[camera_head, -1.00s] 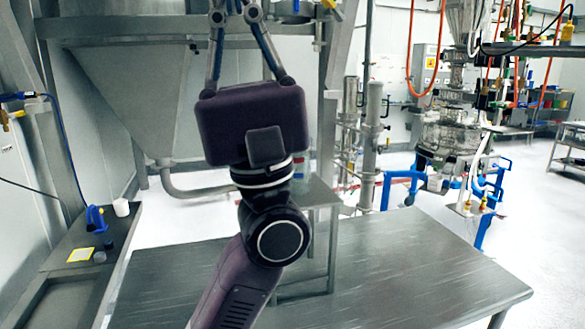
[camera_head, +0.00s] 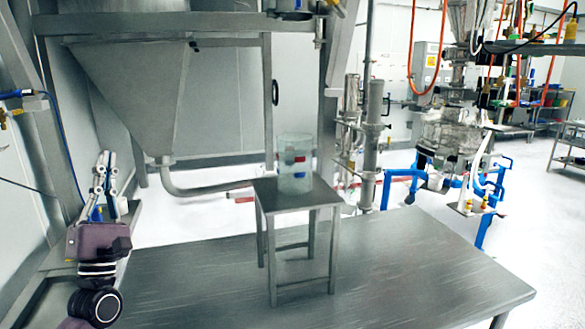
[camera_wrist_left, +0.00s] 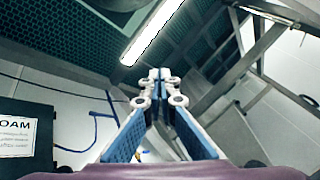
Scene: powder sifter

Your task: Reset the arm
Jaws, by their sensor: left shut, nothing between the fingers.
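My left gripper (camera_head: 104,160) is at the far left of the head view, pointing up. Its fingers are shut and empty. In the left wrist view, the fingertips (camera_wrist_left: 160,75) meet in the middle, with the ceiling and a lit lamp (camera_wrist_left: 152,30) beyond them. My left arm's lower links run out of the head view at the bottom left corner. My right gripper is in neither view.
A clear container (camera_head: 295,178) stands on a small metal stool (camera_head: 290,197) on the large metal table (camera_head: 400,262). The table's right part is bare. A hopper (camera_head: 130,95) stands behind.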

